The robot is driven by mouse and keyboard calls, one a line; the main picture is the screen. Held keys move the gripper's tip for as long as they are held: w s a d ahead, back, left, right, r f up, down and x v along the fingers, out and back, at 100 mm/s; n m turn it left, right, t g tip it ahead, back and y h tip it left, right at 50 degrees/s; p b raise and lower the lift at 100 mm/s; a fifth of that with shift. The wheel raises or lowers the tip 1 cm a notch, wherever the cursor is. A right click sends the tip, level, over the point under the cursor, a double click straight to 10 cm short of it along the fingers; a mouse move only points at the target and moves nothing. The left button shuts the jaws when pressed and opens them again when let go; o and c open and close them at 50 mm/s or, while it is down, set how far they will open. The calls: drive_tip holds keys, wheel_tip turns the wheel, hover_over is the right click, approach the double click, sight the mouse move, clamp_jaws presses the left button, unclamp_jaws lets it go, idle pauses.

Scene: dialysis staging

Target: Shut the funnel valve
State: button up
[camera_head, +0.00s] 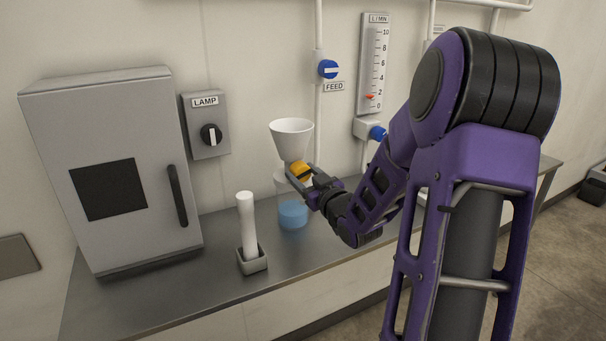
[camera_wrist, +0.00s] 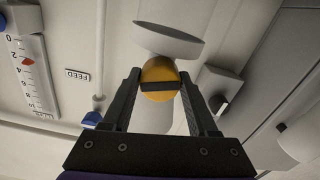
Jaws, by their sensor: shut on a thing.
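The white funnel (camera_head: 292,138) stands at the back of the bench, above a clear vessel with blue liquid (camera_head: 293,214). Its yellow valve knob (camera_head: 301,171), with a dark bar across it, sits just below the cone. My gripper (camera_head: 298,176) reaches in from the right and is shut on the knob. In the wrist view, the fingers of my gripper (camera_wrist: 160,88) stand on both sides of the yellow knob (camera_wrist: 158,72), and the dark bar runs across from finger to finger. The funnel rim (camera_wrist: 168,40) shows beyond it. The vessel is partly hidden by my gripper.
A grey cabinet (camera_head: 112,170) stands at the left on the metal bench (camera_head: 190,290). A white cylinder (camera_head: 246,222) stands upright in a small grey holder (camera_head: 252,262). The wall carries a LAMP switch (camera_head: 210,134), a blue FEED valve (camera_head: 328,69) and a flow gauge (camera_head: 374,65).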

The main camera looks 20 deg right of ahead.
drive_tip(key=m+p, duration=0.1)
drive_tip(key=m, duration=0.2)
drive_tip(key=shift+m, duration=0.4)
drive_tip(key=o, duration=1.4)
drive_tip(key=shift+c, duration=0.2)
